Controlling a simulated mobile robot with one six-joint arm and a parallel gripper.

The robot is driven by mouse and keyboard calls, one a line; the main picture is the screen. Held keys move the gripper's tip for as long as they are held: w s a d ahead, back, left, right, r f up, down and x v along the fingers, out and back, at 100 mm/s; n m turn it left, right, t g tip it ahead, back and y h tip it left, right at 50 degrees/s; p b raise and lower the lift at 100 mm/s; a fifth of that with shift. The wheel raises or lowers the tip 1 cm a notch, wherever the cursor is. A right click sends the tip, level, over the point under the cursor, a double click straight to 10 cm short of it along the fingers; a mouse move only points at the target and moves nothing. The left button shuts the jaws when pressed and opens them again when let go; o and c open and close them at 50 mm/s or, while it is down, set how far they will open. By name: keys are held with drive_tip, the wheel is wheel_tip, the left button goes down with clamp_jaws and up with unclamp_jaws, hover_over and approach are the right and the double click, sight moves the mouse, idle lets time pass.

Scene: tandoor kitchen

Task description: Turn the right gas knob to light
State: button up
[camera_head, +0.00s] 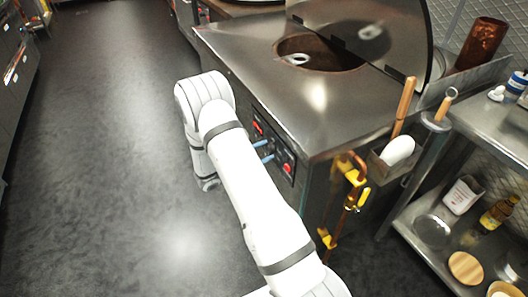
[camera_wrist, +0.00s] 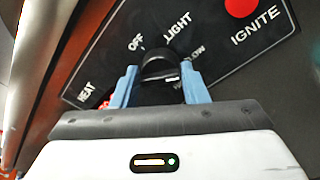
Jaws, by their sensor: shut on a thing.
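The black gas knob (camera_wrist: 158,68) sits on a dark control panel in the wrist view. White labels around it read HEAT, OFF and LIGHT, with one partly hidden label at its lower right. My gripper (camera_wrist: 160,84) has its two blue fingers on either side of the knob, shut on it. I cannot tell clearly which label the knob points at. In the head view my gripper (camera_head: 264,150) is at the panel (camera_head: 273,147) on the oven's front; the knob itself is hidden there.
A red button (camera_wrist: 241,6) marked IGNITE is right of the knob. The steel tandoor counter (camera_head: 300,100) is above the panel. A yellow valve (camera_head: 352,178) on a copper pipe stands at the counter's right corner. The floor (camera_head: 110,150) at left is clear.

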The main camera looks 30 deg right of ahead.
drive_tip(key=shift+c, duration=1.4)
drive_tip(key=shift+s+d, duration=0.1)
drive_tip(key=shift+d, duration=0.05)
drive_tip(key=shift+c, duration=0.3)
drive_tip(key=shift+n, duration=0.3)
drive_tip(key=n+p, duration=0.1)
drive_tip(key=n, duration=0.4)
drive_tip(key=shift+y+p, duration=0.3)
drive_tip(key=n+p, duration=0.2)
drive_tip(key=n, duration=0.3)
drive_tip(key=shift+n+g, duration=0.4)
